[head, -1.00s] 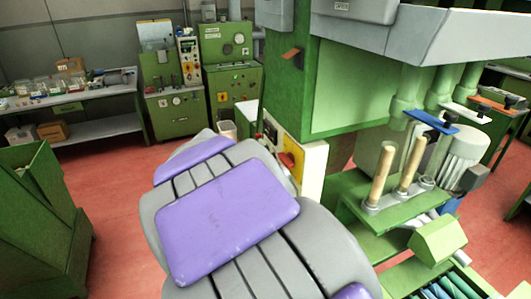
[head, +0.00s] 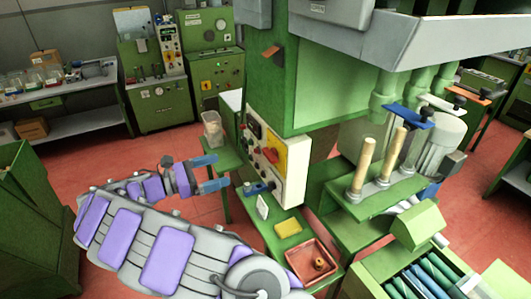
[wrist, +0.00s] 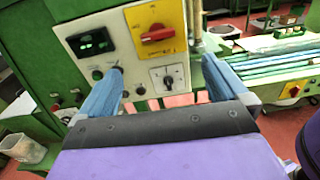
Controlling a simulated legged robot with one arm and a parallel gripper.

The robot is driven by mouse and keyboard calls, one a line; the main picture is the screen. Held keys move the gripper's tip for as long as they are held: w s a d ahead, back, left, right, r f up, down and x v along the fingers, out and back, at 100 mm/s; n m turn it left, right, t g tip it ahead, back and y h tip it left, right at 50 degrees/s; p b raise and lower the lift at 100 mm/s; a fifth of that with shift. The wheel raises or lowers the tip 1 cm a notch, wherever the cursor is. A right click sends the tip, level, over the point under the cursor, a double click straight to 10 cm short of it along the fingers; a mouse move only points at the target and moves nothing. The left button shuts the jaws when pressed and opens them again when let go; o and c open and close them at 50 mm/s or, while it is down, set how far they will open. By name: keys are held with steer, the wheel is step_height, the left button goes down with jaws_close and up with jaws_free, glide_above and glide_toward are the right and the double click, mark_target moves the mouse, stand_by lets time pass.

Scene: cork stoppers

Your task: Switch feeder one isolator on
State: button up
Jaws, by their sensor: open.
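A red rotary handle (head: 271,155) on a yellow plate sits on the white control panel (head: 293,180) on the green machine's side. In the wrist view the red handle (wrist: 158,33) lies roughly horizontal. The yellow plate's lettering is too small to read, so I cannot tell whether it names feeder one. My gripper (head: 212,173) is open and empty, left of the panel and pointing towards it. In the wrist view my gripper (wrist: 162,70) has its blue fingers spread below and either side of the handle, apart from it.
Below the handle is a dark selector knob (wrist: 168,80); a dark display (wrist: 91,43) is to its left. A green ledge below the panel holds a yellow block (head: 288,228) and red tray (head: 313,262). A clear container (head: 212,128) stands left of the panel.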

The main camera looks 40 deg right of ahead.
mark_target(266, 155)
steer(key=b+x, duration=0.1)
steer(key=x, duration=1.4)
steer(key=shift+w+b, duration=0.25)
steer(key=shift+b, duration=0.1)
steer(key=shift+d+f+n+t, duration=0.1)
steer(key=shift+d+n+t, duration=0.2)
steer(key=shift+d, duration=0.35)
steer(key=shift+c, duration=0.2)
steer(key=shift+a, duration=0.3)
steer(key=c, duration=1)
